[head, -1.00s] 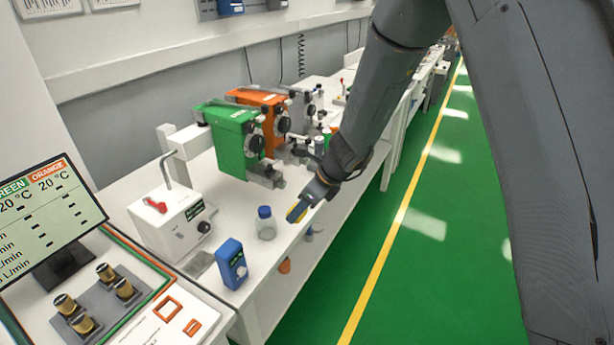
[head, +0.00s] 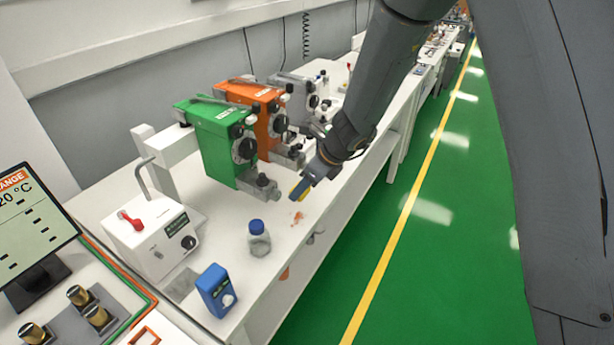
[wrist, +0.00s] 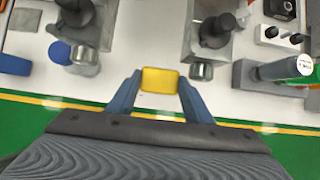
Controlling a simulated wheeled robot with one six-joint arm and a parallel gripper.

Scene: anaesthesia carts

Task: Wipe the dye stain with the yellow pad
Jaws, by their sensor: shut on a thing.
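My gripper (head: 303,186) is shut on the yellow pad (head: 299,189) and holds it near the front edge of the white bench. In the wrist view the yellow pad (wrist: 160,80) sits between the two blue-grey fingers of my gripper (wrist: 160,84). The dye stain (head: 297,217) is a small orange-red smear on the bench top, just below the pad in the head view. I cannot tell the pad's exact height above the bench. The stain is not visible in the wrist view.
A blue-capped bottle (head: 259,240) stands left of the stain. Behind are a green vaporizer (head: 219,140) and an orange vaporizer (head: 262,115). A blue device (head: 217,290) and a white box (head: 152,238) stand further left. The green floor on the right is clear.

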